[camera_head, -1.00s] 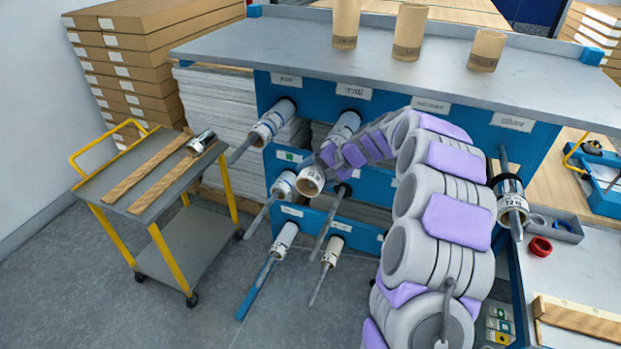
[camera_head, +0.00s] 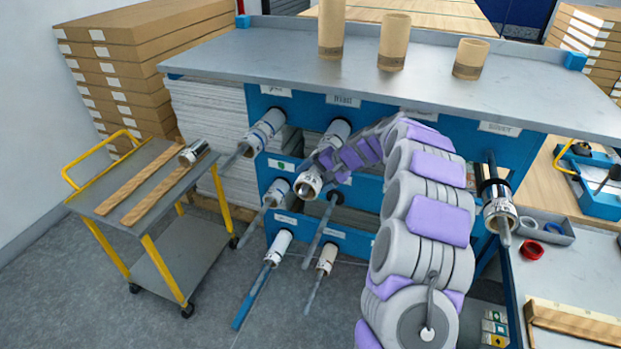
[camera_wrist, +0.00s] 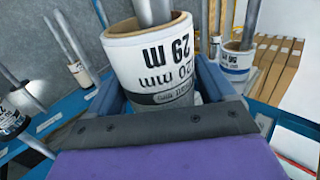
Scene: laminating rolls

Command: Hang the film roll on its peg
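The film roll, a white labelled roll with a tan core, sits between the two blue fingers of my gripper (camera_wrist: 158,100) in the wrist view; the roll (camera_wrist: 150,62) reads "29 m" upside down. My gripper (camera_head: 318,172) is closed around it at the rack's front in the head view, where the roll's (camera_head: 308,184) open end faces the camera. Grey rods (camera_wrist: 155,12) show at the roll's mouth in the wrist view; I cannot tell whether one passes through it. A bare-looking middle-row peg (camera_head: 318,232) slants out below and right of the roll.
Other pegs carry rolls: upper left (camera_head: 264,130), upper middle (camera_head: 336,134), middle left (camera_head: 277,191), two lower ones (camera_head: 279,247) (camera_head: 327,258) and one at right (camera_head: 498,208). A grey trolley (camera_head: 140,185) stands left. Cardboard tubes (camera_head: 394,42) stand on the rack top (camera_head: 290,45).

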